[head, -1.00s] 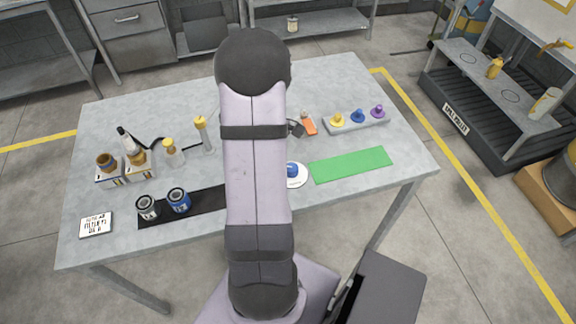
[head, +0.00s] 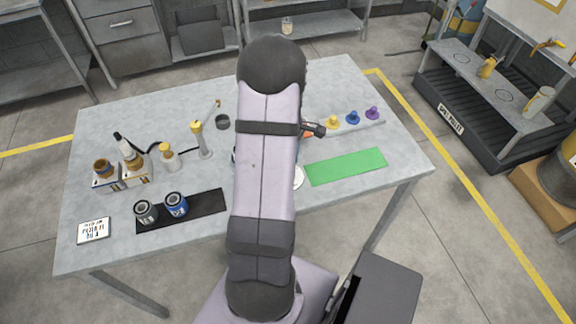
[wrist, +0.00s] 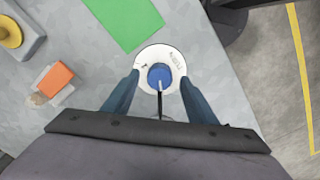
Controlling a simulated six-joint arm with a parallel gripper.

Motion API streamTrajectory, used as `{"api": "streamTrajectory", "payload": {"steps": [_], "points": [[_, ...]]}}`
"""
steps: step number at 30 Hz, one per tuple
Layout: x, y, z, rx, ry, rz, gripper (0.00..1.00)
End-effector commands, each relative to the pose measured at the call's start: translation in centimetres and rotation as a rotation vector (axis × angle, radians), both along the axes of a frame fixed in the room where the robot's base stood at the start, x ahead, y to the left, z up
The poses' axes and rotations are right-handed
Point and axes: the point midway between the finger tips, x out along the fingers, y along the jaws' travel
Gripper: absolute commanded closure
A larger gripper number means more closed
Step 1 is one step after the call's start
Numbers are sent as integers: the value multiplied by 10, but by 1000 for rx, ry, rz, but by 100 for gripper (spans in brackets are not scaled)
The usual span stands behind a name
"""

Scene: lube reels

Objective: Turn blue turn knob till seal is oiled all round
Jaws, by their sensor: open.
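The blue turn knob (wrist: 160,76) sits on a round white disc (wrist: 177,58) with small dark markings, seen in the wrist view. A pale pointer shows on its near side, and a thin dark line runs below it. My gripper (wrist: 159,84) is open, with one blue finger on each side of the knob; I cannot tell whether either finger touches it. In the head view only the right edge of the white disc (head: 299,177) shows, and my arm hides the knob. I cannot make out the seal or any oil on it.
A green mat (head: 346,166) lies right of the disc. Behind it, yellow, blue and purple knobs (head: 353,118) stand on a grey block. Blue and dark cans (head: 176,205) stand on a black mat at left. A dark round piece (head: 222,121) and an oiler (head: 201,140) stand behind.

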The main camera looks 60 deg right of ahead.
Motion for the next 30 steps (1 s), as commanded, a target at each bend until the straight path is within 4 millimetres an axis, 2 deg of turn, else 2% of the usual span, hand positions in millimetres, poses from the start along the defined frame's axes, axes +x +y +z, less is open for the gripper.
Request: {"api": "streamTrajectory", "payload": {"steps": [6,15,16,21,30], "points": [[0,0,-14,-1,0,0,48],[0,0,-17,-1,-1,0,48],[0,0,-17,-1,-1,0,50],[0,0,-17,-1,-1,0,89],[0,0,-17,-1,-1,-19,89]]}}
